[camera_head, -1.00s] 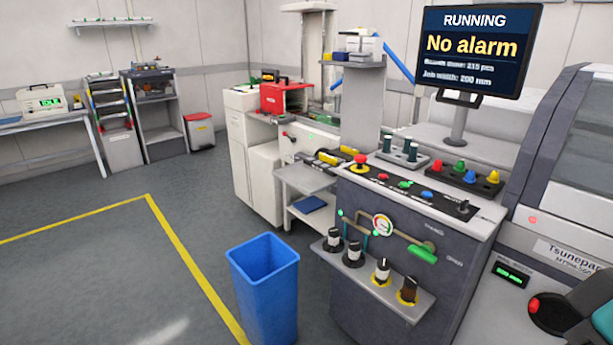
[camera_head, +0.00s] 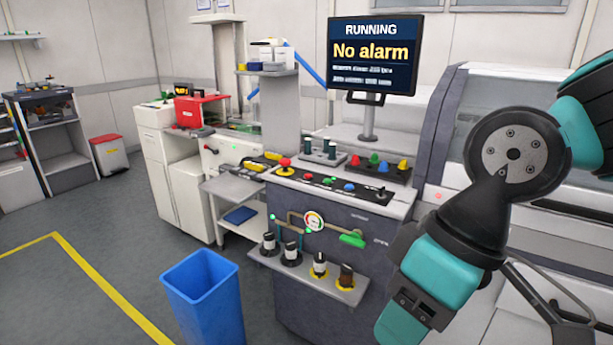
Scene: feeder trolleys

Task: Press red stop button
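The control panel (camera_head: 335,183) is the dark sloped top of a grey machine console, in the middle of the head camera view. A red mushroom-shaped button (camera_head: 284,162) on a yellow base stands at its left end. A smaller, flat red button (camera_head: 307,176) sits to its right, followed by a green button (camera_head: 327,181) and a blue button (camera_head: 349,187). The labels are too small to read, so I cannot tell which red one is marked stop. My arm fills the right side, well apart from the buttons. My gripper's fingers do not show.
A monitor (camera_head: 375,55) reading "RUNNING" and "No alarm" stands behind the panel. Coloured knobs (camera_head: 373,159) sit on a block behind the buttons. A shelf with several knobs (camera_head: 330,286) juts from the console front. A blue bin (camera_head: 205,300) stands on the floor at its left.

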